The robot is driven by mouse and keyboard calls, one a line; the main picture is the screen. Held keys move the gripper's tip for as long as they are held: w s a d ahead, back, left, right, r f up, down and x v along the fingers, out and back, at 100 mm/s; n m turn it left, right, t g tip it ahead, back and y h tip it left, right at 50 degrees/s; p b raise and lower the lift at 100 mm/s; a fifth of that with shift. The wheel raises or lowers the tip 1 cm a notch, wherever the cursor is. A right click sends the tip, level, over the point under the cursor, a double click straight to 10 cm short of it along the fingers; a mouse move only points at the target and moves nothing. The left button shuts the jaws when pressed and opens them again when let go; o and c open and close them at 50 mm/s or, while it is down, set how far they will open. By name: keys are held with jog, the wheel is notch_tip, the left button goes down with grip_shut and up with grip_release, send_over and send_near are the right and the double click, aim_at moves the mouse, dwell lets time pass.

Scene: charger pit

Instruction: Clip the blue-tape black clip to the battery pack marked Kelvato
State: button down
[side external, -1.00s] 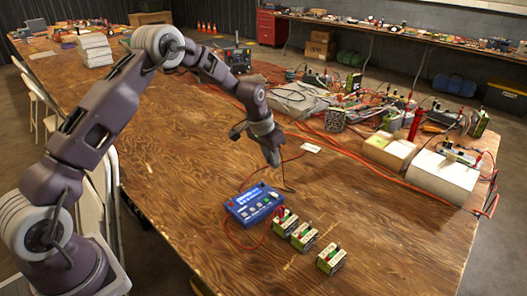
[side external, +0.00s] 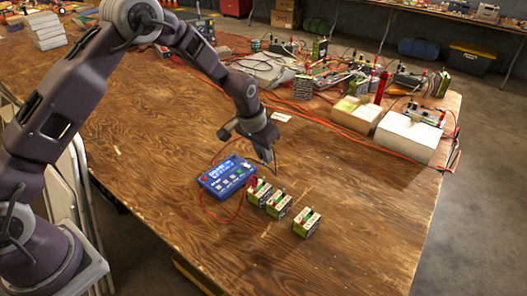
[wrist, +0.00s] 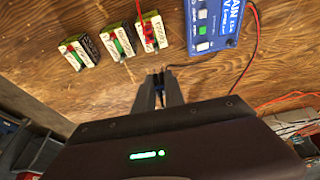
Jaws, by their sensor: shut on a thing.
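My gripper (side external: 268,160) is over the table just behind the battery packs, pointing down. In the wrist view its fingers (wrist: 159,78) are shut on the black clip; only a small dark and bluish bit shows between the tips, with a black lead running right from it. Three green-and-white battery packs stand in a row: one nearest the charger (wrist: 152,32) with a red clip on it, a middle one (wrist: 117,41), and one farthest from it (wrist: 79,52). They also show in the side view (side external: 279,206). I cannot surely read which is marked Kelvato.
The blue charger (side external: 226,178) lies left of the packs, with red and black leads. White boxes (side external: 408,137), cables and electronics crowd the table's back right. The wooden table (side external: 345,190) is clear right of the packs.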

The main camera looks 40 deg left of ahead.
jog(key=shift+f, duration=3.3)
jog(key=shift+f, duration=0.25)
jog(key=c, duration=1.3)
grip_release()
jog(key=shift+c, duration=0.2)
jog(key=shift+o, duration=0.2)
jog(key=shift+o, duration=0.9)
jog(key=shift+r, duration=3.8)
